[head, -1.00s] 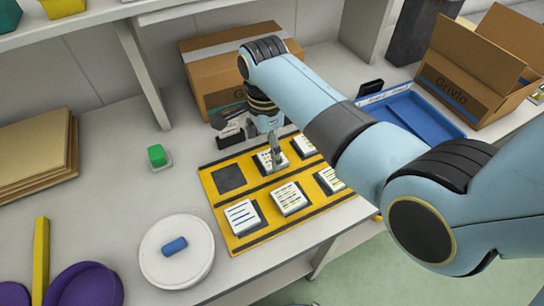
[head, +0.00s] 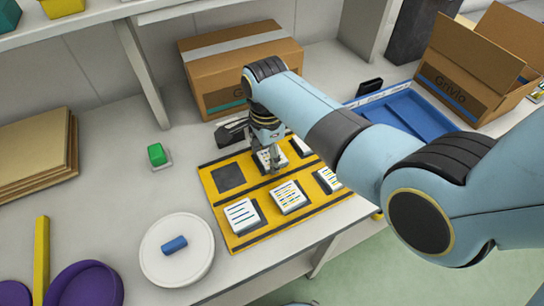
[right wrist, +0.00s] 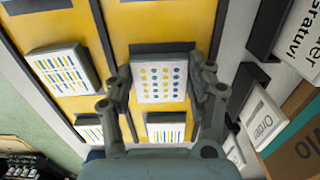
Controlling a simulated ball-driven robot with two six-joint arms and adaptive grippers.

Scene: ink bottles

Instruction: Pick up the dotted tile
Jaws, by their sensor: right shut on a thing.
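The dotted tile (right wrist: 160,78) is a white square with rows of yellow and blue dots, seen between my fingers in the right wrist view. My right gripper (right wrist: 162,88) is shut on it, one finger at each side. In the head view the tile (head: 263,162) is partly hidden by my right gripper (head: 275,160), low over the yellow board (head: 243,211). I cannot tell whether the tile is clear of the board. My left gripper is not in view.
Several line-marked tiles, such as the front one (head: 241,215), sit around on the board. One dark square (head: 229,178) is bare. A cardboard box (head: 240,70) stands behind, a blue tray (head: 420,118) to the right, and a white round dish (head: 176,250) front left.

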